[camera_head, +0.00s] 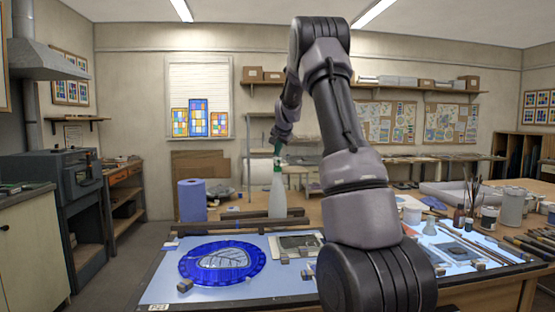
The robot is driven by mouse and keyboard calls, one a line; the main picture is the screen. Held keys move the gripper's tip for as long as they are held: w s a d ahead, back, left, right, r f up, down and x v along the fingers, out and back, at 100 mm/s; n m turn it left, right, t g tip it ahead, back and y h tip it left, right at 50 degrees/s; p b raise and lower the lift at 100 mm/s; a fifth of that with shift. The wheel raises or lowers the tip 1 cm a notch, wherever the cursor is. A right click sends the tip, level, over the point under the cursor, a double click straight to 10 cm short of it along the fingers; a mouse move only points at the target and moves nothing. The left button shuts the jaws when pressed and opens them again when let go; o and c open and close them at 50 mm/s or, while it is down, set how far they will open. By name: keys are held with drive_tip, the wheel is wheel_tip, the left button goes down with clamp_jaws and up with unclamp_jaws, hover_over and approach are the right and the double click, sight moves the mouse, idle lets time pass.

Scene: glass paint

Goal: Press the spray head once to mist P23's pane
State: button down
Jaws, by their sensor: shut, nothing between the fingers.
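My gripper (278,149) is shut and empty, pointing down just above the spray head. Whether it touches the head cannot be told from this view. A round blue glass pane (206,268) with a pale leaf-like design in its middle lies flat on the lit table at the front left. A small label reading P23 (158,307) is on the table's front edge near the pane. Mist is not visible.
Small blocks (184,286) lie around the pane. A blue paper roll (192,200) stands left of the bottle. A dark bar (240,226) lies in front of it. Jars and brushes (472,196) crowd the right side. My arm hides the table's middle.

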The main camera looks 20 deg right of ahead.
drive_tip(key=shift+r, duration=0.5)
drive_tip(key=shift+r, duration=0.1)
drive_tip(key=shift+r, duration=2.4)
